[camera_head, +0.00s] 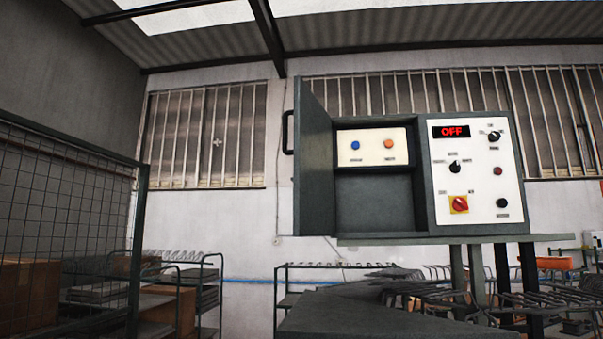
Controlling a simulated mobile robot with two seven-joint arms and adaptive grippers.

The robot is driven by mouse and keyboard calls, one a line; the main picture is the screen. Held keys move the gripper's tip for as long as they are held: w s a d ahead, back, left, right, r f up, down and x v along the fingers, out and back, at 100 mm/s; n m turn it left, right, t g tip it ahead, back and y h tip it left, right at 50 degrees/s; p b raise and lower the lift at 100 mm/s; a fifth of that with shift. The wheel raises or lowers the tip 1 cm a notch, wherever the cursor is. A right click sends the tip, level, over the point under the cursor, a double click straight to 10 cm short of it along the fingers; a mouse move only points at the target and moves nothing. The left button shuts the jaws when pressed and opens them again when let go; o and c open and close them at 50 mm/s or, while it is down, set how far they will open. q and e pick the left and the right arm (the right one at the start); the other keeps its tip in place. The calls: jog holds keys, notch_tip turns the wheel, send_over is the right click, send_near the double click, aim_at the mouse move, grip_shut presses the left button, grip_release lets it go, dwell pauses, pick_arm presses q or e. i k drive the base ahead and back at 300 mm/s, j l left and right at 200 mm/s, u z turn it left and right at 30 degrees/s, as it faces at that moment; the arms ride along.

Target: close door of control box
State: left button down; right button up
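The grey control box (430,239) stands on a support in the right half of the head view. Its door (313,165) is on the left side and stands open, swung out towards me. A dark handle (287,132) sticks out from the door's left side. The open compartment (374,203) shows a cream panel (372,147) with a blue button and an orange button. To its right, a white panel (478,171) carries a red "OFF" display, knobs and a red-yellow switch. Neither of my grippers is in view.
A wire mesh fence (60,200) with cardboard boxes (28,293) behind it stands at the left. Racks with metal parts (336,266) stand low behind and below the box. A dark flat surface (350,318) lies below it. The space left of the door looks open.

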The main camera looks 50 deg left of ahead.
aim_at(313, 216)
jog(key=j, duration=0.55)
jog(key=i+j+u, duration=0.1)
jog(key=j, duration=0.5)
jog(key=j+u, duration=0.1)
jog(key=j, duration=0.45)
jog(key=i+j, duration=0.15)
jog(key=j, duration=0.45)
jog(key=i+j+u, duration=0.1)
jog(key=j, duration=0.45)
jog(key=k+j+z, duration=0.2)
